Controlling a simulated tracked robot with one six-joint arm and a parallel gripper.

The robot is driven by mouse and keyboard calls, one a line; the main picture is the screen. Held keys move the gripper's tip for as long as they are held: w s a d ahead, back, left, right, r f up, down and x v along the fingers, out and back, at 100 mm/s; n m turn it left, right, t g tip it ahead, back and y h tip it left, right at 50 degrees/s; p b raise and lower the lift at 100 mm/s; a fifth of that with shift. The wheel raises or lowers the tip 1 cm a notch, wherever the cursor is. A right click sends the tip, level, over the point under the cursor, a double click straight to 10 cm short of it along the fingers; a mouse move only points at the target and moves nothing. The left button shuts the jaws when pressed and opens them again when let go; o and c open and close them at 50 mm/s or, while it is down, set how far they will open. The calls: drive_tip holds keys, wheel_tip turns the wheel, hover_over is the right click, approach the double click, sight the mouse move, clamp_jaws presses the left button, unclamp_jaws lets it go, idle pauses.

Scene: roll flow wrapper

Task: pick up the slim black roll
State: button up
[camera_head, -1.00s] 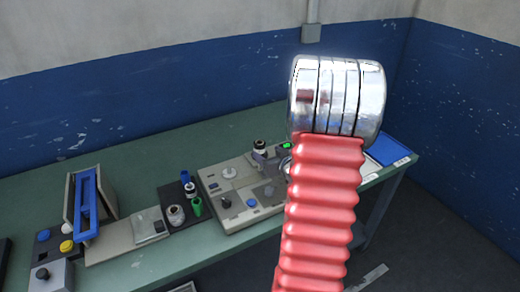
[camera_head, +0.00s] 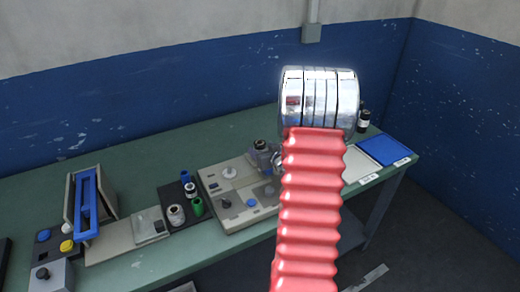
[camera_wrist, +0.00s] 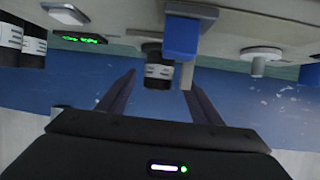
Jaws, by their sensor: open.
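A black roll with a white label band shows in the wrist view (camera_wrist: 158,71), between and just beyond my fingertips. It seems to be the dark-topped roll standing on the wrapper machine in the head view (camera_head: 260,145). My gripper (camera_wrist: 160,84) is open, with one finger on each side of that roll; I cannot tell whether either touches it. Two more black rolls with white labels (camera_wrist: 33,44) show at the wrist view's left edge. A black roll (camera_head: 363,120) stands at the back right in the head view. I cannot tell which is slimmest.
The wrapper machine (camera_head: 222,186) has knobs and posts close by. A blue block (camera_wrist: 181,38) is near my right finger in the wrist view. A small dark tray (camera_head: 180,225) holds several rolls.

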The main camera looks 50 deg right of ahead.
sight(259, 144)
drive_tip(key=shift+x, duration=2.1)
drive_tip(key=shift+d, duration=0.15)
drive_tip(key=shift+c, duration=0.6)
drive_tip(key=c, duration=1)
